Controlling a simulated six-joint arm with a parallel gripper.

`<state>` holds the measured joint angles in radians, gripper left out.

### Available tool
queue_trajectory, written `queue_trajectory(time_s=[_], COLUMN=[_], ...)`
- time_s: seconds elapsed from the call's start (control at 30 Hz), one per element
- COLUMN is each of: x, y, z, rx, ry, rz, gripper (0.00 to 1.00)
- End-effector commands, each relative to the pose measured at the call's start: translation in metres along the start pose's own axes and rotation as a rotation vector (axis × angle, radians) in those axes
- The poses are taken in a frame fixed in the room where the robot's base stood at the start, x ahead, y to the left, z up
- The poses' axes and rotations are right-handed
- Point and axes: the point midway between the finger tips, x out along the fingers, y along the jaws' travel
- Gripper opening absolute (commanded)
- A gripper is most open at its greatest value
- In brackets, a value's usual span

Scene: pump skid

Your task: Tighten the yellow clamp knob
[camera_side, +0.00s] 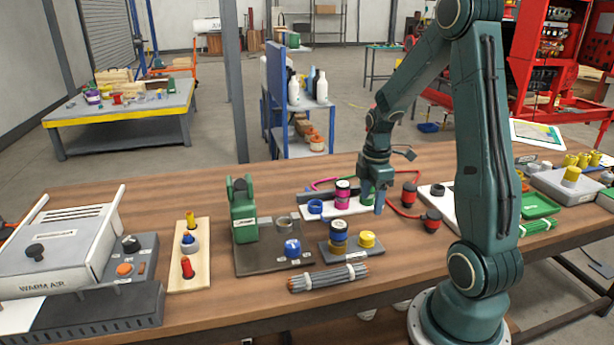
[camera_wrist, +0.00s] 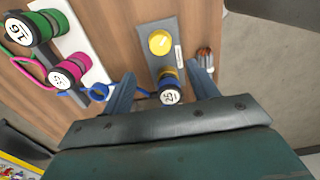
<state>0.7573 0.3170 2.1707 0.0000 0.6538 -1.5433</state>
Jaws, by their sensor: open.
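A round yellow knob (camera_side: 367,240) sits on the right part of a small grey plate (camera_side: 350,254) in the side view. It also shows near the top middle of the wrist view (camera_wrist: 160,42). Beside it on the plate stands a blue and yellow-brown stack (camera_side: 338,238) with a white-labelled top, also in the wrist view (camera_wrist: 171,92). My gripper (camera_side: 374,200) is above the table, behind the plate. In the wrist view, my gripper (camera_wrist: 160,78) is open and empty, its fingers apart on either side of the stack. The knob lies beyond the fingertips. Whether this is the clamp knob I cannot tell for certain.
A white plate with pink and green pieces (camera_wrist: 52,65) is left of the fingers in the wrist view. A cable bundle (camera_side: 328,277) lies in front of the grey plate. A green press (camera_side: 242,210) stands left.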

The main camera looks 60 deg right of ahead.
Motion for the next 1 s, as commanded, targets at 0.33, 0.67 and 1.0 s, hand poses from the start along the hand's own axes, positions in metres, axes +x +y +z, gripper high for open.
queue_trajectory(time_s=[0.33,0.67,1.0], x=[0.046,0.086,0.112], y=[-0.001,-0.001,-0.001], z=[0.000,0.000,0.000], rx=[0.000,0.000,0.000], ry=[0.000,0.000,0.000], rz=[-0.004,-0.004,-0.001], gripper=[0.59,0.59,0.59])
